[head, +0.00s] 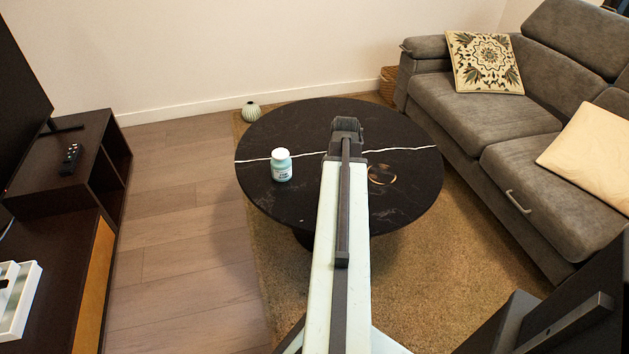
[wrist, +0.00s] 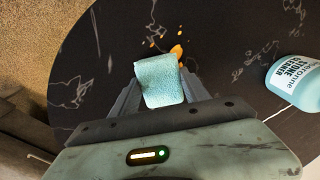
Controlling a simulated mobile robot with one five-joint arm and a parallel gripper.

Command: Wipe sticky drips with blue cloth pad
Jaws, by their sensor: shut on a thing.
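The light blue cloth pad (wrist: 160,80) is between the fingers of my gripper (wrist: 158,92) in the wrist view, with its far end sticking out past the tips. My gripper is shut on it, over the round black table.
A grey sofa (head: 440,95) stands right, a dark cabinet (head: 60,190) left, a small vase (head: 251,111) behind.

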